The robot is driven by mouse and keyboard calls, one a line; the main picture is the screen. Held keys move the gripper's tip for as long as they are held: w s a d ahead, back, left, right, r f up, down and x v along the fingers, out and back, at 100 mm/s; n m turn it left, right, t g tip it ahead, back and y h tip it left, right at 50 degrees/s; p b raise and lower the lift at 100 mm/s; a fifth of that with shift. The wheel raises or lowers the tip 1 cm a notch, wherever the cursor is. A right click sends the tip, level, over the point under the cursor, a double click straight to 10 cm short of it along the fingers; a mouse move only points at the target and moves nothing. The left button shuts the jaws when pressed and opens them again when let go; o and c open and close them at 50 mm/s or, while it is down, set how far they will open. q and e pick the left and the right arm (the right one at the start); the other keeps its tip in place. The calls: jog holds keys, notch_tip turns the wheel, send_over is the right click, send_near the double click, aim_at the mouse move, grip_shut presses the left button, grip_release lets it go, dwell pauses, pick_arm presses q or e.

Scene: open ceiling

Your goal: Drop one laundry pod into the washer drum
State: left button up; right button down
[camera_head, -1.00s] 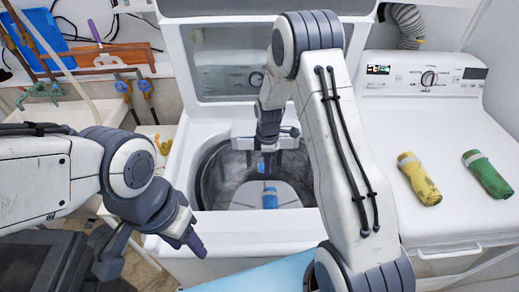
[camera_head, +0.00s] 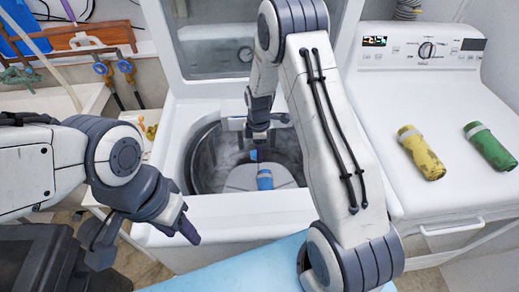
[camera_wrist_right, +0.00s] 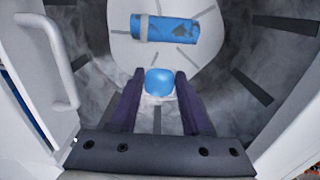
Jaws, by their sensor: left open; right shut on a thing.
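My right gripper (camera_head: 257,148) reaches down into the open washer drum (camera_head: 203,168). In the right wrist view its two purple fingers (camera_wrist_right: 158,100) are shut on a small rounded blue pod (camera_wrist_right: 159,81). In the head view only a bit of blue shows at the fingertips, above the drum floor. A blue cylinder with a pale band lies on the pale drum bottom, in the head view (camera_head: 264,179) and the right wrist view (camera_wrist_right: 167,29). It is apart from the held pod in the wrist picture. My left gripper (camera_head: 187,229) is open and empty, in front of the washer's left side.
A second white machine (camera_head: 450,120) stands at the right, with a yellow cylinder (camera_head: 421,152) and a green cylinder (camera_head: 489,146) on top. The washer's raised lid (camera_head: 212,45) is behind the drum. A light blue surface (camera_head: 235,265) lies in front.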

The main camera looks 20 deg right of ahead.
jog(key=shift+c, duration=1.4)
grip_release()
notch_tip(320, 180, up, 10)
jog(key=b, duration=0.1)
jog(key=shift+r, duration=0.25)
jog(key=s+a+r+m, duration=0.4)
jog(key=s+a+r, duration=0.4)
jog(key=s+a, duration=0.6)
jog(key=s+a+r+m+y, duration=0.1)
jog(key=s+a+r+m, duration=0.1)
jog(key=s, duration=1.3)
jog(key=shift+m, duration=0.8)
